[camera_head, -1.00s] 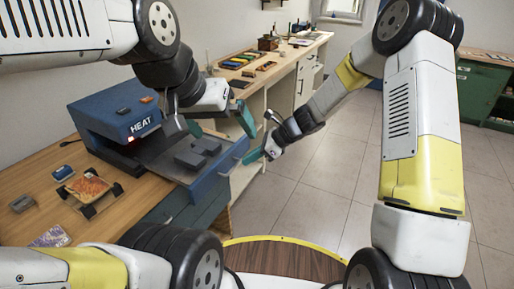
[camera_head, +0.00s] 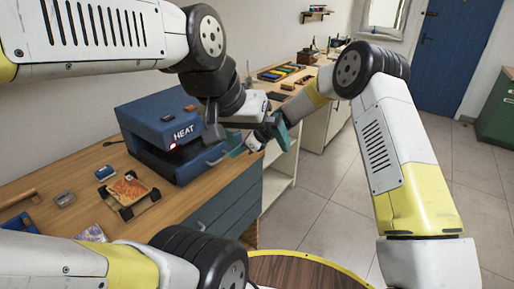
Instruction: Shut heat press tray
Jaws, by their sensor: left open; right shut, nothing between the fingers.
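The blue heat press (camera_head: 157,119), marked HEAT, stands on the wooden counter at left centre. I cannot tell whether a small gap remains. My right gripper (camera_head: 238,149) is shut and empty, its tip at the right end of the tray front; I cannot tell whether it touches. My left gripper (camera_head: 262,131) is open and empty, just above and beside the right one, partly overlapping it in the view.
A shelf unit (camera_head: 277,184) stands right of the counter. The tiled floor to the right is clear.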

